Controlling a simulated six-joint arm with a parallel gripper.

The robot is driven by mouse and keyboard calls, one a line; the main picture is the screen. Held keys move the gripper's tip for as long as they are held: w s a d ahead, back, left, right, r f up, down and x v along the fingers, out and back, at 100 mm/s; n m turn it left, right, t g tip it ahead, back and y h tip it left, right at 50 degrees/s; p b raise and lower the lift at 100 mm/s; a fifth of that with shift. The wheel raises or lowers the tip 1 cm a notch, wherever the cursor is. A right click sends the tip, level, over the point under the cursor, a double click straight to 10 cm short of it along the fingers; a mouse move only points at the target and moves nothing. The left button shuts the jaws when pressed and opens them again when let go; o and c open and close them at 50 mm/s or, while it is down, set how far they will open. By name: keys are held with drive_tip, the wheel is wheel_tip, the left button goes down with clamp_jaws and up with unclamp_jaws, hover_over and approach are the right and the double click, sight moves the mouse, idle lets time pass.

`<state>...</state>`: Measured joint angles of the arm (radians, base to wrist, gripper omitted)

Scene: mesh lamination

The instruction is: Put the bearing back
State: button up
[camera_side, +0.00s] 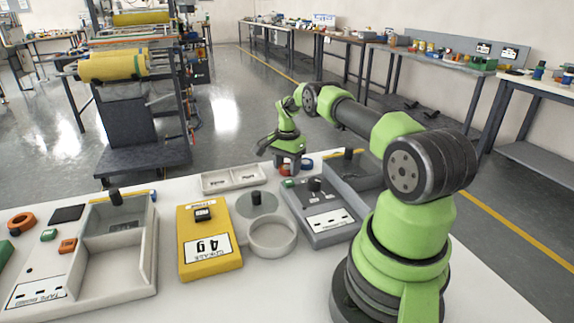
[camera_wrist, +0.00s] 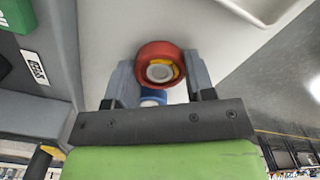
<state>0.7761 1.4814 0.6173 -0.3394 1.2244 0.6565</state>
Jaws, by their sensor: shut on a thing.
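In the wrist view a red ring-shaped thing (camera_wrist: 143,64) with a pale centre and a yellow patch sits between the two fingers of my gripper (camera_wrist: 160,80). The fingers are shut on its sides. I cannot tell for sure that it is the bearing. A blue round thing (camera_wrist: 153,94) shows beside it, partly hidden by the gripper body. In the side view my gripper (camera_side: 291,164) points down, low over the far part of the white table. Red and blue things show around its fingertips there, too small to tell apart clearly.
Bare table (camera_side: 255,305) shows in front.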

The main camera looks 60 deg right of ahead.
drive_tip(key=shift+f, duration=0.15)
drive_tip(key=o, duration=0.9)
